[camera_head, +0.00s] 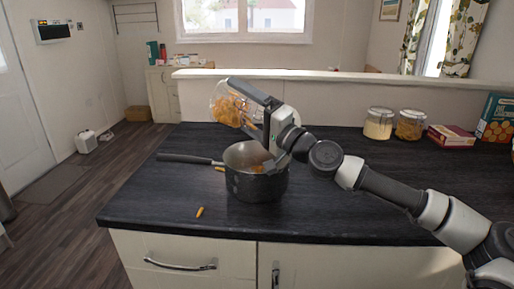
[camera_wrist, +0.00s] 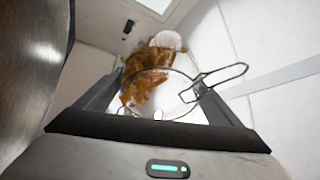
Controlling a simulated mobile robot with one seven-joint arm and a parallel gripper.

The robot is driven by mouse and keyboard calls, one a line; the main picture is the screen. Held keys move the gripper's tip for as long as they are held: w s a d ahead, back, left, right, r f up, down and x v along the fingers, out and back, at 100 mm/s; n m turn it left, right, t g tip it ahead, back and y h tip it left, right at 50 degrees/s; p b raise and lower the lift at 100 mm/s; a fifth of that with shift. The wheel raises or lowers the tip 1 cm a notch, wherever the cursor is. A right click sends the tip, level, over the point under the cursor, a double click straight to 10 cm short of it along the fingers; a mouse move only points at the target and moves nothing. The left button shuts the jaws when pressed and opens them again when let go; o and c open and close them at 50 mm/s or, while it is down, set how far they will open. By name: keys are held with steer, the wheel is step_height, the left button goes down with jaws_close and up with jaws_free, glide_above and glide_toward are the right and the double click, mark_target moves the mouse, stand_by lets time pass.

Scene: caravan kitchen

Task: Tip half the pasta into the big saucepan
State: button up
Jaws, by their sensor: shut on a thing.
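My gripper (camera_head: 240,104) is shut on a clear glass jar (camera_head: 217,92) and holds it tipped above the saucepan, a little left of the pan's middle. Orange-brown pasta (camera_head: 230,110) is still inside the jar. The wrist view shows the jar's pasta (camera_wrist: 145,75) and its wire clasp (camera_wrist: 215,83) between the fingers. The dark saucepan (camera_head: 256,187) stands upright on the counter, its long handle (camera_head: 185,158) pointing left. Some pasta (camera_head: 258,168) shows inside it; the pan's floor is mostly hidden. One loose piece (camera_head: 200,212) lies on the counter in front, another (camera_head: 220,169) beside the pan.
Two lidded jars (camera_head: 379,124) (camera_head: 410,125), a dark red box (camera_head: 452,136) and a teal box (camera_head: 495,118) stand at the back right. A raised ledge (camera_head: 330,75) runs behind the counter.

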steer(key=shift+s+d+r+m+t+y+b, duration=0.1)
steer(key=shift+d+r+m+t+y+b, duration=0.25)
steer(key=shift+t+b, duration=0.45)
stand_by(1.3)
stand_by(2.2)
